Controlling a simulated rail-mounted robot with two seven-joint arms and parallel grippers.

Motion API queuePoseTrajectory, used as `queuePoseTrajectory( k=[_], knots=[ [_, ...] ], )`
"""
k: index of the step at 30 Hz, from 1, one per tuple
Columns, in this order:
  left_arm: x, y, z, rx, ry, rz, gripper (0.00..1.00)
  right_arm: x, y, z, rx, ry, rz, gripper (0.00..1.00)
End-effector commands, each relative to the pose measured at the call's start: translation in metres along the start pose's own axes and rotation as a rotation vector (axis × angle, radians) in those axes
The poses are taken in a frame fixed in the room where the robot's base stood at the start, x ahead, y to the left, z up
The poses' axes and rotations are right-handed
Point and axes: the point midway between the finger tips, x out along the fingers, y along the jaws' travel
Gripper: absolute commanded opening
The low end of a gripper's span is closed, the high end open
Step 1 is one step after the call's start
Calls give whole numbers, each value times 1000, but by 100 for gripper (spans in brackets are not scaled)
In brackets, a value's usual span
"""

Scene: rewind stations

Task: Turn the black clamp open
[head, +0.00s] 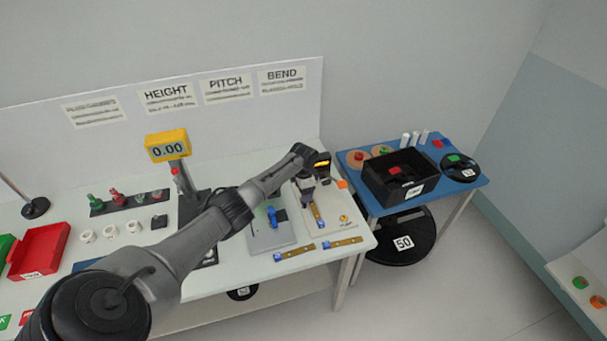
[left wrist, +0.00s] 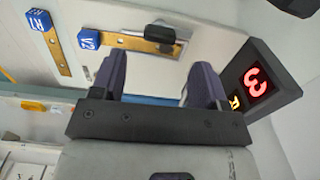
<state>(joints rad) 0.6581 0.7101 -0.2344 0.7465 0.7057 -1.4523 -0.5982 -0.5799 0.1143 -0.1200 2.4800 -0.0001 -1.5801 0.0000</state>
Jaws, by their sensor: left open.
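The black clamp (left wrist: 162,33) shows in the left wrist view as a dark block on the end of a brass strip with a blue V2 tag (left wrist: 89,39). My left gripper (left wrist: 160,66) is open, its two fingers pointing toward the clamp, which shows just past and between the fingertips. I cannot tell whether either finger touches it. In the head view my left gripper (head: 308,195) is low over the pale plate at the right end of the bench, above a brass strip (head: 318,216). The clamp is hidden there behind the gripper. My right gripper is not in view.
A small black display (left wrist: 257,85) with a red 3 stands beside the fingers. A grey plate with a blue part (head: 272,216) is just left of the gripper. Two brass strips (head: 293,252) (head: 343,243) lie along the front edge. A blue table (head: 467,186) with a black bin (head: 423,190) is at right.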

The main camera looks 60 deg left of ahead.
Motion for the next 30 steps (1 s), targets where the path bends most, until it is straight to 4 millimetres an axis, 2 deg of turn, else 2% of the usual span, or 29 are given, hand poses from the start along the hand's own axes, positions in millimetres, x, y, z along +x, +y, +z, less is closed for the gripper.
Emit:
queuePoseTrajectory(
  k=[3,12,19,30],
  knots=[
    [-26,-1,0,0,2,-2,68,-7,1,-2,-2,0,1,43],
    [-68,-1,0,-1,1,-1,68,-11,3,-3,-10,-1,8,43],
    [-81,0,0,-2,0,0,68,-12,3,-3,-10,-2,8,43],
    [-82,0,0,-1,0,0,68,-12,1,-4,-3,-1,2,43]
  ],
)
